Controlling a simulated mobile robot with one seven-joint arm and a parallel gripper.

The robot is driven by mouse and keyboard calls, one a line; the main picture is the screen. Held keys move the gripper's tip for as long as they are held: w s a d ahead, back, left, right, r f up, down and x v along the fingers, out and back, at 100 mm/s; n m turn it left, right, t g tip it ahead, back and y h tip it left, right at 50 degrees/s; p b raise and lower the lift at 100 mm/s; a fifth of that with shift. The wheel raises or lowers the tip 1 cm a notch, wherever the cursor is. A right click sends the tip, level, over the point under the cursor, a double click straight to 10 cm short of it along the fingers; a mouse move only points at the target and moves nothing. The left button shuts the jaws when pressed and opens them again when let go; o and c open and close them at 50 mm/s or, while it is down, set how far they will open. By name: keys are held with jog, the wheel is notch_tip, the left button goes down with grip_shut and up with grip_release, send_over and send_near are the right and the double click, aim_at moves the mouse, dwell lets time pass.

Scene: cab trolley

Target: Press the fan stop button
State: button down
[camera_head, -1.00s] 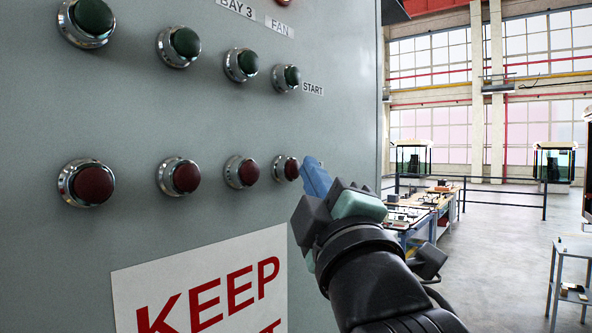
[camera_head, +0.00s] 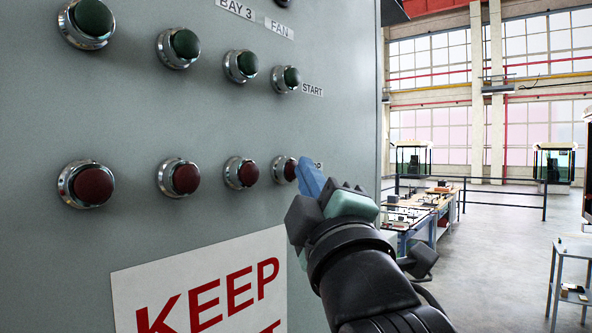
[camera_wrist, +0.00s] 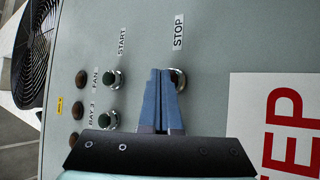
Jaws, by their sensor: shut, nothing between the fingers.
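The fan stop button is the rightmost red button (camera_head: 290,170) of the lower row on the grey panel, under the FAN label (camera_head: 279,29). My gripper (camera_head: 309,177) is shut and empty, its blue fingertips at the right edge of this button and partly covering its ring and the STOP label. In the wrist view the fingers (camera_wrist: 161,95) point at the panel and hide most of the stop button (camera_wrist: 181,79); its metal ring shows at their right. Whether the tips touch the cap I cannot tell. The lamp (camera_head: 283,2) above the FAN label looks dark.
Other red buttons (camera_head: 242,173) stand to the left, close by. A row of green buttons (camera_head: 286,79) is above, the rightmost marked START. A KEEP sign (camera_head: 200,290) is below. The wrist view shows a fan (camera_wrist: 36,45). Workbenches (camera_head: 415,212) stand behind on the right.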

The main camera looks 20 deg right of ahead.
dwell(0.4)
jog(key=shift+s+d+b, duration=0.3)
jog(key=shift+s+d, duration=0.15)
jog(key=shift+s, duration=0.15)
jog(key=s+d, duration=0.1)
jog(key=s, duration=0.1)
jog(key=s+d+b, duration=0.1)
jog(key=s+d, duration=0.1)
dwell(0.4)
dwell(0.6)
jog(key=s+a+m+t, duration=0.2)
jog(key=s+a+m, duration=0.3)
jog(key=a+m, duration=0.2)
jog(key=s+a+m+t+b, duration=0.1)
jog(key=s+a+m+t, duration=0.1)
jog(key=s+a+m, duration=0.3)
jog(key=a+m, duration=0.2)
jog(key=a, duration=0.2)
jog(key=shift+a+y, duration=0.25)
jog(key=shift+y, duration=0.15)
